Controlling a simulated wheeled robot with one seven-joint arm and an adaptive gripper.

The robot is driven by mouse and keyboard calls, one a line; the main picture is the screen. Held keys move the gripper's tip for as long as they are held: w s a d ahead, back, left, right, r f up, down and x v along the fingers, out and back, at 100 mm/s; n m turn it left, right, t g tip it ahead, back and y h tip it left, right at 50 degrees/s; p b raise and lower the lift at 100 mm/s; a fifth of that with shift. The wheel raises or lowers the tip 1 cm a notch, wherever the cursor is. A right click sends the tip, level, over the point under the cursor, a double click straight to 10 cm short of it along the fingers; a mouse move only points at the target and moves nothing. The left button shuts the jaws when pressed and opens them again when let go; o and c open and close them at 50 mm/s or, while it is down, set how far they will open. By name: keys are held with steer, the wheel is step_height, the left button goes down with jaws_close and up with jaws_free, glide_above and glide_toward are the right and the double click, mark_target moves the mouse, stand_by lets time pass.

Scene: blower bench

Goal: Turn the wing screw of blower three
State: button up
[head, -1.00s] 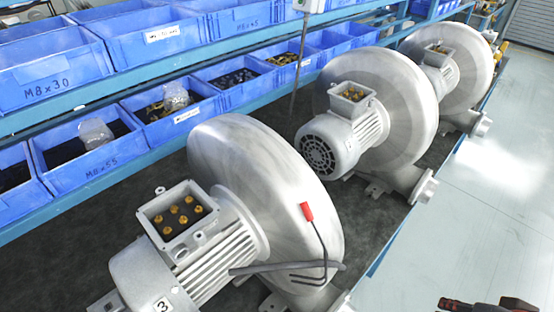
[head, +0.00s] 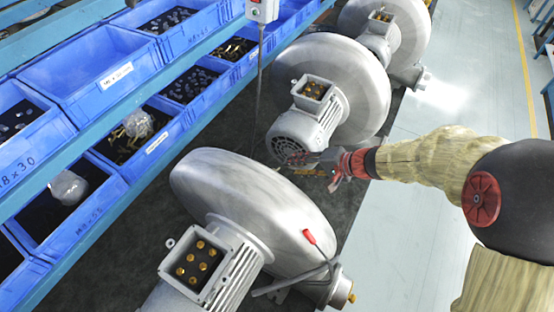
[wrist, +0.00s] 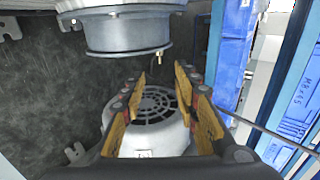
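Blower three (head: 245,195) is the nearest blower, with an open terminal box of brass studs (head: 198,265) and a red-tipped lead (head: 310,237). A small brass piece (head: 351,297) shows at its outlet end, perhaps the wing screw; its shape is too small to tell. My gripper (head: 336,180) is above the bench edge, near the middle blower's motor and apart from that brass piece. In the wrist view my gripper (wrist: 168,100) is open and empty. A grey round flange (wrist: 135,32) with a small brass piece (wrist: 159,58) is beyond the fingertips.
The middle blower (head: 345,85) and the far blower (head: 400,25) stand behind. Blue bins (head: 95,65) line the shelves on the left. A fan cover (wrist: 150,108) shows between my fingers. Open floor (head: 455,95) lies right of the bench.

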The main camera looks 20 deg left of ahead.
steer(key=x, duration=0.7)
steer(key=shift+p, duration=0.3)
steer(key=shift+c, duration=0.4)
steer(key=shift+a+f, duration=0.1)
jaws_close()
steer(key=shift+s+f, duration=0.1)
